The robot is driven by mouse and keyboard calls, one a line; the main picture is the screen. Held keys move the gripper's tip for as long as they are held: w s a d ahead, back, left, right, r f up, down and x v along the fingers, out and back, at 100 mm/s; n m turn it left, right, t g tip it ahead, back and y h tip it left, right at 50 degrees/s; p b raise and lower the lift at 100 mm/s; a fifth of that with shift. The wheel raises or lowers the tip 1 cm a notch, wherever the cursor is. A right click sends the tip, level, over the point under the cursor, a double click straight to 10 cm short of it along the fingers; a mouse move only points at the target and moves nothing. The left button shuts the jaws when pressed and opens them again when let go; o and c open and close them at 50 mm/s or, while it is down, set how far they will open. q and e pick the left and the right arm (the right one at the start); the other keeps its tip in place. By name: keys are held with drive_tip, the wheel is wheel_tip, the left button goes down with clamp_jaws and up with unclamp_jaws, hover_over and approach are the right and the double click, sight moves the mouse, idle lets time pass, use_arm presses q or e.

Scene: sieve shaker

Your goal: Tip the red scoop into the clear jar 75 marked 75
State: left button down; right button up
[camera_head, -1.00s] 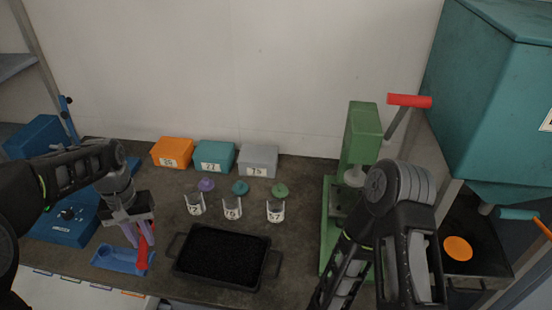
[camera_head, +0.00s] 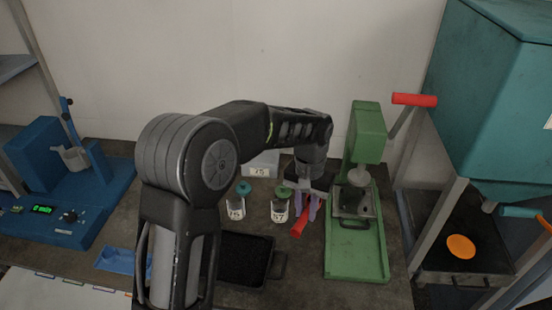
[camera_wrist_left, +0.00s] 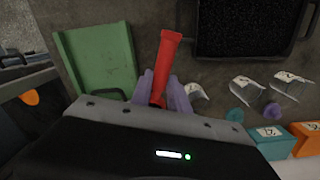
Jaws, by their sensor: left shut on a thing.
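My left gripper (camera_head: 309,207) is shut on the red scoop (camera_head: 299,226), just right of the rightmost visible jar. In the left wrist view the scoop (camera_wrist_left: 164,66) sticks out between the purple fingers (camera_wrist_left: 164,94). Whether it holds anything I cannot tell. Two clear jars show in the head view: one (camera_head: 236,209) whose small label looks like 75, and one (camera_head: 280,212) whose label looks like 67. The wrist view shows a third jar, hidden behind my arm in the head view. Its labels are hard to read. My right gripper is not in view.
A green press (camera_head: 357,240) stands right of the scoop. A black tray (camera_head: 279,266) of dark grains lies in front of the jars, partly hidden by my arm. Teal (camera_head: 243,187) and green (camera_head: 284,191) lids lie behind them. The blue scoop rest (camera_head: 115,260) is empty.

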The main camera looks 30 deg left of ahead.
use_arm(q)
drive_tip(key=shift+a, duration=0.15)
drive_tip(key=shift+w+a+n, duration=0.15)
drive_tip(key=shift+w+n, duration=0.05)
drive_tip(key=shift+n, duration=0.3)
drive_tip(key=w+a+r+n+p, duration=0.1)
drive_tip(key=w+a+n+p, duration=0.2)
drive_tip(key=a+n, duration=0.6)
drive_tip(key=w+a+r+n+y+p, duration=0.1)
drive_tip(key=w+a+n, duration=0.4)
drive_tip(key=n, duration=1.7)
drive_tip(key=a+p, duration=0.1)
drive_tip(key=a, duration=0.4)
drive_tip(key=shift+w+a+t+p, duration=0.2)
drive_tip(key=shift+a+t+p, duration=0.1)
drive_tip(key=shift+t+p, duration=0.1)
